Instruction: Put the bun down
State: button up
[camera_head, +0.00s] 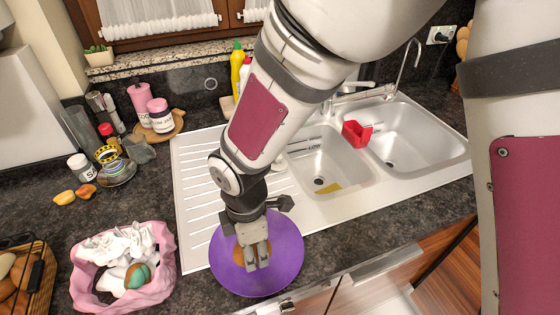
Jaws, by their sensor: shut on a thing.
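My gripper (257,262) points down over a purple plate or shallow bowl (285,235) near the counter's front edge. It is shut on the bun (238,254), a brown rounded piece showing at the left of the fingers. The gripper hides most of the bun. The bun is within the outline of the purple dish; whether it touches the dish's surface I cannot tell.
A white double sink (235,186) with drainer lies behind, with a red caddy (356,134) in it. A pink bag (165,278) with white cloth stands left of the dish, and a basket (38,290) farther left. Bottles and jars (161,116) stand at the back.

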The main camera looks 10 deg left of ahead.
jog(key=w, duration=0.3)
jog(key=shift+w+a+f+b, duration=0.1)
jog(key=shift+a+f+b, duration=0.1)
jog(key=shift+b, duration=0.2)
jog(key=shift+f+b, duration=1)
jog(key=shift+f, duration=0.75)
jog(key=shift+r, duration=0.1)
jog(key=o, duration=1.1)
jog(key=shift+o, duration=0.2)
